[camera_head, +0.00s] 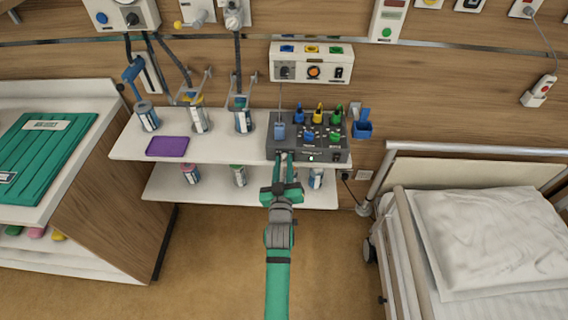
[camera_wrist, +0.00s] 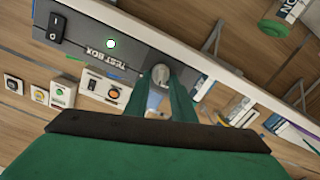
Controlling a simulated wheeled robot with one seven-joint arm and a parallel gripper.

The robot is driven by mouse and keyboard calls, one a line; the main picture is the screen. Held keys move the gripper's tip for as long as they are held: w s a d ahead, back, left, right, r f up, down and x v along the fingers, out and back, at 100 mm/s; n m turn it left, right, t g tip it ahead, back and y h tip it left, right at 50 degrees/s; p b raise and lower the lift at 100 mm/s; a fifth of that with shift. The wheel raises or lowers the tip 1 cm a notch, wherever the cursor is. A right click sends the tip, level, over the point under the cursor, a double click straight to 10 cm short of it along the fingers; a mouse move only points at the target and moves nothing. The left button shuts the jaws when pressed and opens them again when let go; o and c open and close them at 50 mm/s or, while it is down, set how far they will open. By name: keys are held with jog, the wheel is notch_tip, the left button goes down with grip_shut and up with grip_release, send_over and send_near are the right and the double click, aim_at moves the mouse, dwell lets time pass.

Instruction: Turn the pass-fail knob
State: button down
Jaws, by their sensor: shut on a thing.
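The dark grey test box (camera_head: 325,156) stands at the right end of the upper white shelf. In the wrist view its front panel (camera_wrist: 85,45) shows upside down, with the words TEST BOX. The pass-fail knob (camera_wrist: 160,74) is a grey round knob on that panel; its own marking cannot be read. My gripper (camera_head: 284,160) reaches the front left of the box. In the wrist view its two green fingers (camera_wrist: 159,96) are shut on the knob, one on each side. In the head view the gripper hides the knob.
Coloured plugs stand on the box top. A purple pad (camera_head: 167,146) lies left on the shelf (camera_head: 130,142). A bed (camera_head: 480,230) stands close on the right.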

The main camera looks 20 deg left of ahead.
jog(key=shift+a+f+n, duration=0.1)
jog(key=shift+n, duration=2.6)
jog(key=shift+a, duration=0.2)
jog(key=shift+d, duration=0.1)
jog(key=c, duration=1.5)
grip_release()
